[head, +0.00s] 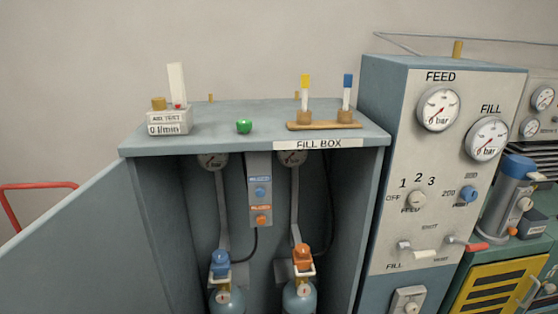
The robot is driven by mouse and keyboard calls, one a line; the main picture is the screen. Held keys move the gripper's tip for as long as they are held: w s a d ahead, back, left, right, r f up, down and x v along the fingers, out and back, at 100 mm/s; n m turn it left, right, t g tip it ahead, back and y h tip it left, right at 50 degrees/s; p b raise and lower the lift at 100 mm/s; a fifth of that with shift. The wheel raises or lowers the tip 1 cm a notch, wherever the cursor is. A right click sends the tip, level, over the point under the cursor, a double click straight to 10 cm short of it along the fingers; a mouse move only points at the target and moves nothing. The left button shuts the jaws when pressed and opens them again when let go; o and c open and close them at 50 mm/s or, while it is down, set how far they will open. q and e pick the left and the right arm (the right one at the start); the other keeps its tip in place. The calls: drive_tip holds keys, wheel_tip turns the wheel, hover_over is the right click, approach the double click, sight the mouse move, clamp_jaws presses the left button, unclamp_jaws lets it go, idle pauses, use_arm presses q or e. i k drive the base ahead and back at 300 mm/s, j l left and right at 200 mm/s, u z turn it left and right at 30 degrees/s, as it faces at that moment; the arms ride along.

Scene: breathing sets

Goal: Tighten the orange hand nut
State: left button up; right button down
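An orange hand nut (303,254) sits at the top of the right cylinder (300,300) inside the open fill box (258,145). A hose line runs down to it from a gauge above. A blue hand nut (220,261) sits in the same way on the left cylinder (228,300). How tight either nut is cannot be told from here. Neither of my grippers shows in the head view.
The box door (75,240) stands open to the left. On the box top are an air test block (170,122), a green knob (244,127) and a wooden rack (325,126) with two tubes. A feed and fill panel (440,160) stands close on the right.

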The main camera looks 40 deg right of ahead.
sight(301, 250)
drive_tip(key=z, duration=1.4)
